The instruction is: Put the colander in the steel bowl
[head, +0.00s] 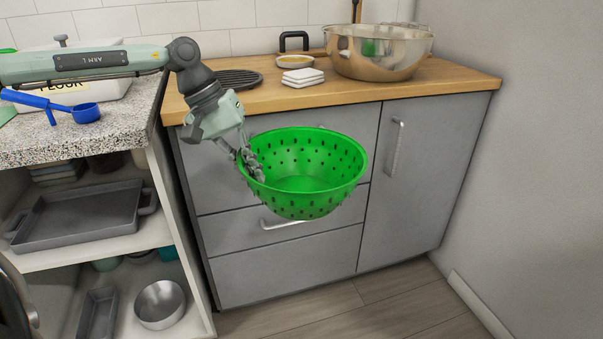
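The green colander (310,205) hangs upright in the air in front of the grey drawers, below counter height. My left gripper (252,170) is shut on the colander's left rim, with a finger showing inside the wall. The large steel bowl (375,68) stands on the wooden counter at the back right, beyond and above the colander. A small green patch shows on the bowl's shiny side. Most of the bowl's inside is hidden from this angle. My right gripper is not in view.
White coasters (302,77), a small yellow-white dish (294,62) and a dark round trivet (237,79) lie left of the bowl on the wooden counter (440,82). A granite counter with a blue scoop (85,112) is at left. A wall borders the right.

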